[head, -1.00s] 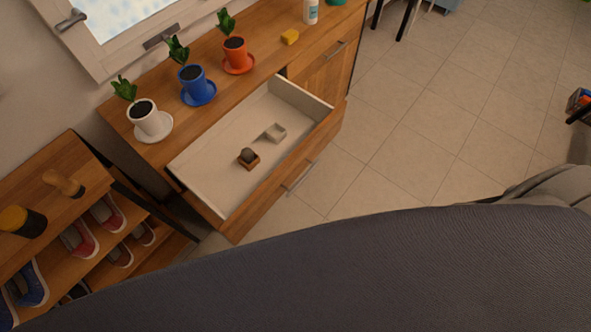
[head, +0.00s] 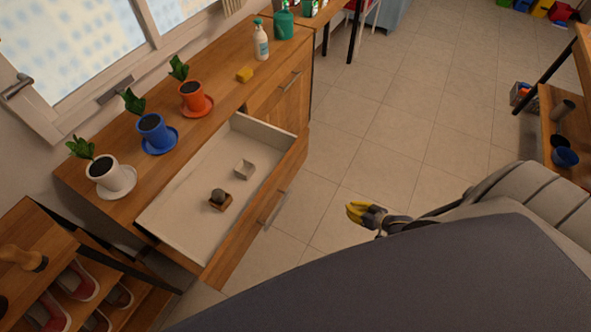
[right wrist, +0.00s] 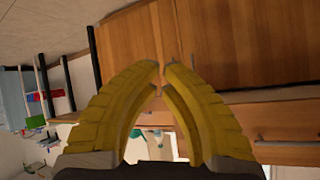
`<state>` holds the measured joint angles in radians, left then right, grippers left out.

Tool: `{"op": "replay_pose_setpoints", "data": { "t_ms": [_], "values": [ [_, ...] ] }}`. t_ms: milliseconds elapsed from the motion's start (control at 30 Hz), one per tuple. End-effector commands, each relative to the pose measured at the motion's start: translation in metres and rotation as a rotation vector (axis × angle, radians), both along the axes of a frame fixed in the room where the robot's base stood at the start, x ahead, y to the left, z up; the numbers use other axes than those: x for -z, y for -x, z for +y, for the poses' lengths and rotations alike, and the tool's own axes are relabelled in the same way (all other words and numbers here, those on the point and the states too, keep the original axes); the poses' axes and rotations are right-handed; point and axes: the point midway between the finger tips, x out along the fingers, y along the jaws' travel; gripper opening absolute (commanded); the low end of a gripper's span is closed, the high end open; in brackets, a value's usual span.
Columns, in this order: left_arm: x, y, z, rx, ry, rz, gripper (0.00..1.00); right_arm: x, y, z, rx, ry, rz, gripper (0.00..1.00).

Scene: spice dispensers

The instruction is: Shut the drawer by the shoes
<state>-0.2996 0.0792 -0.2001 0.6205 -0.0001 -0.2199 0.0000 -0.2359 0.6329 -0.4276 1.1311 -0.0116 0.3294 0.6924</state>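The open drawer (head: 165,222) is pulled out of the wooden cabinet (head: 222,68), beside the shoe rack. It has a white inside, a wooden front and a metal handle (head: 274,208). My right gripper (head: 354,211) has yellow fingers and hangs over the floor to the right of the drawer front, apart from it. In the right wrist view its fingertips (right wrist: 160,66) are nearly together with nothing between them. Wooden fronts and a handle (right wrist: 290,143) show beyond them. My left gripper is not in view.
Shoes (head: 78,282) stand on the rack (head: 28,222) at the lower left. Potted plants stand on the cabinet top. The tiled floor (head: 385,125) is clear to the right.

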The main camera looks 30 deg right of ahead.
Motion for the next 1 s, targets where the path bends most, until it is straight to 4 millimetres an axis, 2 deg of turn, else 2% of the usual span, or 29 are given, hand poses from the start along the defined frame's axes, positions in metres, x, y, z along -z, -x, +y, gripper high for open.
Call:
{"op": "replay_pose_setpoints", "data": {
  "t_ms": [33, 200, 300, 400, 600, 833, 1000],
  "values": [
    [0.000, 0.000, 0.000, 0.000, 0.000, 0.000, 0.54, -0.027, -0.015, 0.009, 0.005, -0.119, -0.038, 0.00],
    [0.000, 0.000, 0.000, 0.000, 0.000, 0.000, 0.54, -0.106, -0.040, 0.049, 0.032, -0.575, -0.084, 0.00],
    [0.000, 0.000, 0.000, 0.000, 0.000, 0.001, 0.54, -0.140, -0.043, 0.071, 0.042, -0.824, -0.066, 0.00],
    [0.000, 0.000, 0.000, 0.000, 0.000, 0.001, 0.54, -0.165, -0.045, 0.088, 0.053, -1.035, -0.037, 0.00],
    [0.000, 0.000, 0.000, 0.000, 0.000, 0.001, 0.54, -0.185, -0.045, 0.092, 0.090, -1.274, 0.027, 0.00],
    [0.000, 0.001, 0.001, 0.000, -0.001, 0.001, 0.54, -0.187, -0.050, 0.096, 0.109, -1.336, 0.058, 0.00],
    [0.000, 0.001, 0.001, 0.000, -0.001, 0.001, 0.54, -0.188, -0.068, 0.107, 0.109, -1.336, 0.057, 0.00]
  ]
}}
